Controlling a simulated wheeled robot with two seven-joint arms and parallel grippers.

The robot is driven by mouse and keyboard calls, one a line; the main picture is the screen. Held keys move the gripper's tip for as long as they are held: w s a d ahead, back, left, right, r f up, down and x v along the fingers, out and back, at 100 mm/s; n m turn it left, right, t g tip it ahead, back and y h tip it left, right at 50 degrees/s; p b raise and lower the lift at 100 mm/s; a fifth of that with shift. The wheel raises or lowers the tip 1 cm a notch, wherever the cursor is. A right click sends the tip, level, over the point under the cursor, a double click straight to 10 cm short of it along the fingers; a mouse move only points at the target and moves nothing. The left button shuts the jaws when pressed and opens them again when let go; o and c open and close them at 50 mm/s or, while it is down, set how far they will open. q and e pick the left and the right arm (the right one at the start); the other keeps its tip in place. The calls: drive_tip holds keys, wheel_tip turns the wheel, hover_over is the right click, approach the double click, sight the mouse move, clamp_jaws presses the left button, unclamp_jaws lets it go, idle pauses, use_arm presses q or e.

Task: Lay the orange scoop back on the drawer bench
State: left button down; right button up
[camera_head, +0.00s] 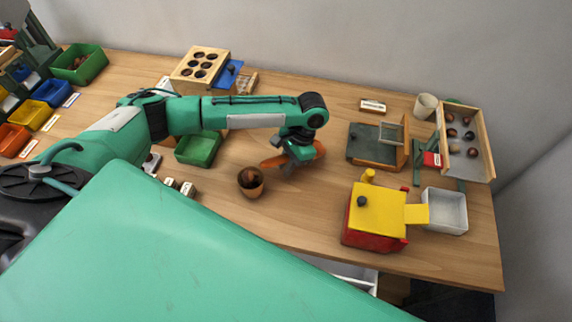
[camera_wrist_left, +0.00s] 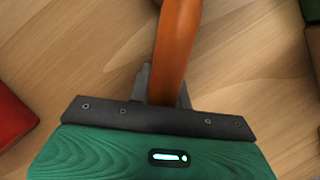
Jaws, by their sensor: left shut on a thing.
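My left gripper (camera_head: 288,167) is over the middle of the wooden bench (camera_head: 310,220), shut on the orange scoop (camera_head: 273,162). In the head view the orange shows on both sides of the gripper. In the left wrist view the scoop's orange handle (camera_wrist_left: 176,45) runs up from between the dark fingers (camera_wrist_left: 163,85), with bare wood around it. I cannot tell whether the scoop touches the bench. Its far end is out of the wrist view. My right gripper is not in view.
A red and yellow box (camera_head: 375,218) and a green-grey board (camera_head: 372,147) are to the right. Bare wood lies between cup and box.

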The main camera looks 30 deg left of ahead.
use_arm(q)
drive_tip(key=shift+f+p, duration=0.3)
drive_tip(key=shift+f, duration=0.15)
drive_tip(key=shift+f, duration=0.1)
drive_tip(key=c, duration=1.3)
unclamp_jaws()
drive_tip(key=shift+s+f, duration=0.1)
drive_tip(key=shift+f, duration=0.05)
drive_tip(key=shift+s+f, duration=0.1)
drive_tip(key=shift+s, duration=0.05)
drive_tip(key=shift+d, duration=0.1)
drive_tip(key=v, duration=1.3)
drive_tip(key=shift+a+r+b, duration=0.2)
drive_tip(key=shift+r+b, duration=0.15)
